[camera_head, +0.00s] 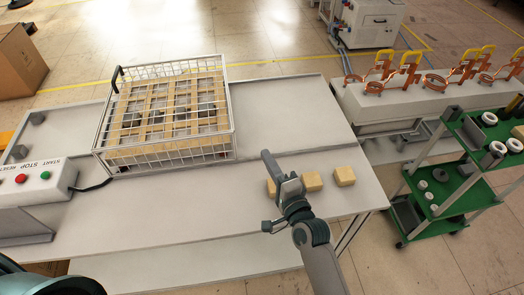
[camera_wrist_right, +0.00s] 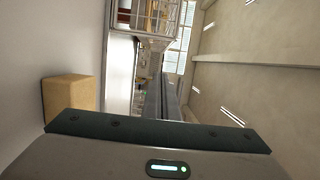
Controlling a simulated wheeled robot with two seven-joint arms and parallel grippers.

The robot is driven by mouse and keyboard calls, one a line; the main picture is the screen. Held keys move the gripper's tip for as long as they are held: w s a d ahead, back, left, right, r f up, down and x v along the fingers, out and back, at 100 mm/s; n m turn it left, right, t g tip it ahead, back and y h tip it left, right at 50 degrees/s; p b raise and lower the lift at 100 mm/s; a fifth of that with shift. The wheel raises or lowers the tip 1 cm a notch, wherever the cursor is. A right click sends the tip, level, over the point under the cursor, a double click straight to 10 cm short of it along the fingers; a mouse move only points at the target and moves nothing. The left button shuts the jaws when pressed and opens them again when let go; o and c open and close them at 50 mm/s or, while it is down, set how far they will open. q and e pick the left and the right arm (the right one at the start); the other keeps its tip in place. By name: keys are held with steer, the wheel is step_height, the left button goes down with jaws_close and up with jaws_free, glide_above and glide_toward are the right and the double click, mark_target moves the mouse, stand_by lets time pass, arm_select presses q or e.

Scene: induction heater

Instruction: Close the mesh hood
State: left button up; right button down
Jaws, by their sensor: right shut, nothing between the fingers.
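The mesh hood (camera_head: 228,105) is a white wire cage on the grey table, around a wooden grid (camera_head: 160,120) with metal pieces in it. The hood looks lowered over the grid. A black handle (camera_head: 117,78) stands up at its left side. Part of the hood also shows at the top of the right wrist view (camera_wrist_right: 155,35). My right gripper (camera_head: 267,157) is shut and empty above the table, right of the hood and clear of it. My left gripper is not in view.
Several tan blocks (camera_head: 344,176) lie on the table beside my right gripper; one shows in the wrist view (camera_wrist_right: 68,98). A button box (camera_head: 45,183) sits at left. Copper coils (camera_head: 400,80) and a green shelf cart (camera_head: 440,190) stand at right.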

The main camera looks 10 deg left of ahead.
steer(key=shift+s+d, duration=0.4)
steer(key=shift+s, duration=0.2)
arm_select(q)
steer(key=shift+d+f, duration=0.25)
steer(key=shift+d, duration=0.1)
arm_select(e)
steer(key=shift+s+d, duration=0.1)
steer(key=shift+s, duration=0.05)
